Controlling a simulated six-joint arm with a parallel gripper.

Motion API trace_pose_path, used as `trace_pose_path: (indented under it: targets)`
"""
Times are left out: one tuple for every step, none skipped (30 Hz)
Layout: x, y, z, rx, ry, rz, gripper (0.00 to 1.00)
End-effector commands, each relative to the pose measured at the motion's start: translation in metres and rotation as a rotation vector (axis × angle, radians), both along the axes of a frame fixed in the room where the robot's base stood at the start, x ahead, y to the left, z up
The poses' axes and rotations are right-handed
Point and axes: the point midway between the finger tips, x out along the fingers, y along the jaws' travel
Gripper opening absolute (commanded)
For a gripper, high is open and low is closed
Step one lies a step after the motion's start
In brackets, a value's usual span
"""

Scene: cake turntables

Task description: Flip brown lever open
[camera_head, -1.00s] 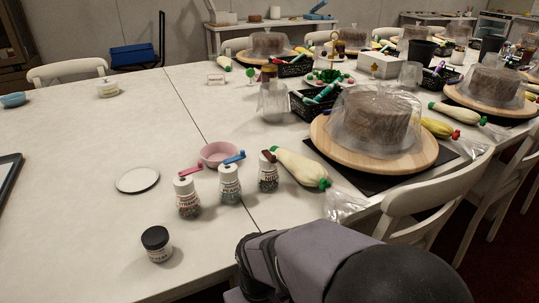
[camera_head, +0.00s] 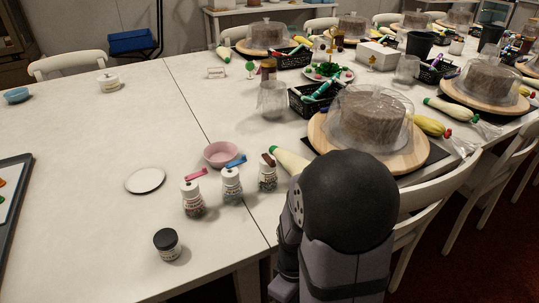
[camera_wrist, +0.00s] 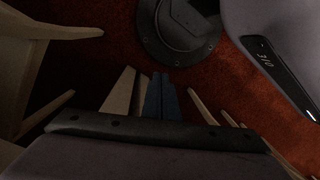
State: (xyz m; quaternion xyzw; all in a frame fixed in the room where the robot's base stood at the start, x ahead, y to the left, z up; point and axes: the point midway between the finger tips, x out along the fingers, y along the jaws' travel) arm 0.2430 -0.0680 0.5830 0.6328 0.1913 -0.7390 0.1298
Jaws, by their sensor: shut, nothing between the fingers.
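The brown lever (camera_head: 268,160) is on top of the rightmost of three small sprinkle jars, a clear jar (camera_head: 267,180) with a white label. It slants up to the left; its exact position is too small to tell. The jar stands upright on the white table, just left of a piping bag. My gripper (camera_wrist: 161,78) shows in the wrist view with its narrow fingers together and nothing between them. It points down over the red floor, away from the jars. In the head view my arm hides the gripper.
Left of it stand a jar with a blue lever (camera_head: 232,184) and one with a pink lever (camera_head: 193,198). A pink bowl (camera_head: 220,153) is behind them and a black-lidded jar (camera_head: 167,244) in front. A piping bag (camera_head: 288,160) and covered cake turntable (camera_head: 320,138) are to the right.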

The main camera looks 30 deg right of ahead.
Motion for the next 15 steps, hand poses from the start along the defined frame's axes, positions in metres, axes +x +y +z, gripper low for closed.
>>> trace_pose_path:
  targets:
    - [-0.006, -0.004, 0.012, 0.016, 0.013, 0.026, 0.0]
    - [-0.008, -0.006, 0.015, 0.025, 0.019, 0.047, 0.0]
    - [-0.01, -0.007, 0.02, 0.032, 0.024, 0.065, 0.0]
    - [-0.011, -0.008, 0.024, 0.037, 0.027, 0.076, 0.0]
    - [-0.011, -0.008, 0.029, 0.04, 0.03, 0.083, 0.0]
    - [-0.012, -0.007, 0.035, 0.042, 0.033, 0.089, 0.0]
    - [-0.012, -0.007, 0.04, 0.042, 0.035, 0.091, 0.0]
    - [-0.012, -0.007, 0.045, 0.044, 0.038, 0.093, 0.0]
    - [-0.012, -0.006, 0.053, 0.045, 0.041, 0.093, 0.0]
    - [-0.012, -0.005, 0.058, 0.044, 0.043, 0.092, 0.0]
    - [-0.012, -0.004, 0.064, 0.044, 0.045, 0.091, 0.0]
    - [-0.012, -0.003, 0.072, 0.044, 0.049, 0.089, 0.0]
    - [-0.012, -0.002, 0.077, 0.045, 0.053, 0.088, 0.0]
    - [-0.012, -0.002, 0.083, 0.044, 0.055, 0.086, 0.0]
    - [-0.012, 0.0, 0.091, 0.044, 0.06, 0.084, 0.0]
